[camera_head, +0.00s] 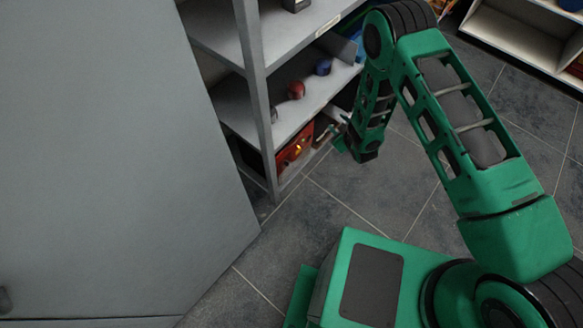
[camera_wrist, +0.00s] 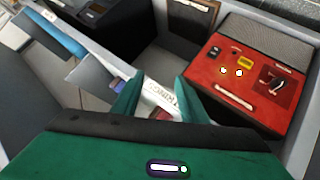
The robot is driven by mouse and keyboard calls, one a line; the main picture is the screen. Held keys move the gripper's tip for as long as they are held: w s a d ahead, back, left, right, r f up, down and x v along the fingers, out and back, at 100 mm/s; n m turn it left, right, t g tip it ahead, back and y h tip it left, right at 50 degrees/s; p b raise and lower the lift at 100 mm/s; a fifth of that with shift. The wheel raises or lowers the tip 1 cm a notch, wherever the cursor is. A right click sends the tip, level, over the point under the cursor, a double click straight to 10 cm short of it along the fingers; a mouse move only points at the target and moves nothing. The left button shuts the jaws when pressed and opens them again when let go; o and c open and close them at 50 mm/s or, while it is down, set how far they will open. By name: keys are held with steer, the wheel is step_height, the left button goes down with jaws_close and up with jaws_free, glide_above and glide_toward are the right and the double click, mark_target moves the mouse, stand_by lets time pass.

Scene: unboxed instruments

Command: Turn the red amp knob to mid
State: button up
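The red amp (camera_head: 293,148) stands on the lowest shelf in the head view. In the wrist view the red amp (camera_wrist: 241,97) is at right, with a dark grille, two small bright round spots, a yellow patch and a pale handle-like bar. A black lever- or knob-like part (camera_wrist: 275,84) sits at the right of its red face; I cannot tell its exact setting. My gripper (camera_wrist: 159,82) shows two green fingers spread apart, with nothing held. It is left of the amp in the wrist view and apart from it. In the head view my gripper (camera_head: 338,136) is just right of the amp.
A grey shelf unit (camera_head: 258,90) surrounds the amp, its front post (camera_head: 257,100) close by. A red round item (camera_head: 296,90) and a blue one (camera_head: 323,67) sit on the shelf above. A white lettered item (camera_wrist: 160,98) shows between my fingers. Tiled floor (camera_head: 345,195) is clear.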

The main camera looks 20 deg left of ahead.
steer(key=s+a+f+n+y, duration=0.3)
steer(key=s+a+f, duration=0.3)
steer(key=s+f, duration=0.35)
steer(key=n+y, duration=0.2)
glide_toward(289, 165)
steer(key=shift+g, duration=0.4)
steer(key=x, duration=0.8)
steer(key=shift+w+d+r, duration=0.1)
steer(key=shift+w+r, duration=0.15)
jaws_close()
